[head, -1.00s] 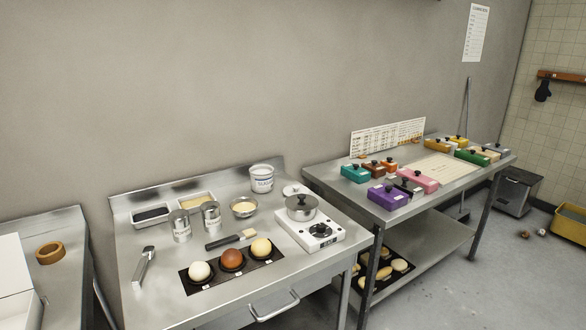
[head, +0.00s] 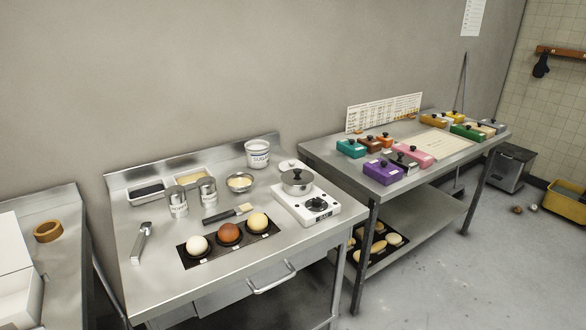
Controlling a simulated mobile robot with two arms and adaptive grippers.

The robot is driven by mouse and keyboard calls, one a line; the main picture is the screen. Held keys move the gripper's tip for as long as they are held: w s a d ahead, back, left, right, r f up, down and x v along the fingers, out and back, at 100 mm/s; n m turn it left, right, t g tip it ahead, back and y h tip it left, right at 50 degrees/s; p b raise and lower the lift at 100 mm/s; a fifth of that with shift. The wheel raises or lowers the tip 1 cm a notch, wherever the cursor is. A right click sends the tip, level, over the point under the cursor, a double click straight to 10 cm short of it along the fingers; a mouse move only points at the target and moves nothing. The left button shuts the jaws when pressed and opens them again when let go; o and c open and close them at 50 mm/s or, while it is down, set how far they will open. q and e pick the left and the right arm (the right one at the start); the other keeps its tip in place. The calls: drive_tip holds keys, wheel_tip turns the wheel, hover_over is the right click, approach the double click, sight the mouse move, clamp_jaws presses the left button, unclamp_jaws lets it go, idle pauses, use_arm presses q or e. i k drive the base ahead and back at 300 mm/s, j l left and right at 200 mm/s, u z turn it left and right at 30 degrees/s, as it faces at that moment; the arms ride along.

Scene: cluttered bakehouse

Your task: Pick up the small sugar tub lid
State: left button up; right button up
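The sugar tub (head: 258,155) is a white tub with dark lettering at the back of the middle steel table. It appears open at the top. A small white round piece (head: 287,165) lies to its right, behind the lidded pot, and looks like the tub's lid. The pot and its dark knob partly cover that area, so its full outline is hidden. Neither of my grippers shows in the head view.
The pot (head: 297,182) stands on a white scale-like appliance (head: 318,208). Coloured boxes (head: 381,172) fill the right table.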

sight(284, 166)
drive_tip(key=u, duration=0.5)
drive_tip(key=i+l+u, duration=0.25)
drive_tip(key=l+u, duration=0.2)
drive_tip(key=l, duration=0.15)
drive_tip(key=i+l+u, duration=0.25)
drive_tip(key=l, duration=0.15)
drive_tip(key=l+u, duration=0.2)
drive_tip(key=k+l, duration=0.05)
drive_tip(key=l, duration=0.05)
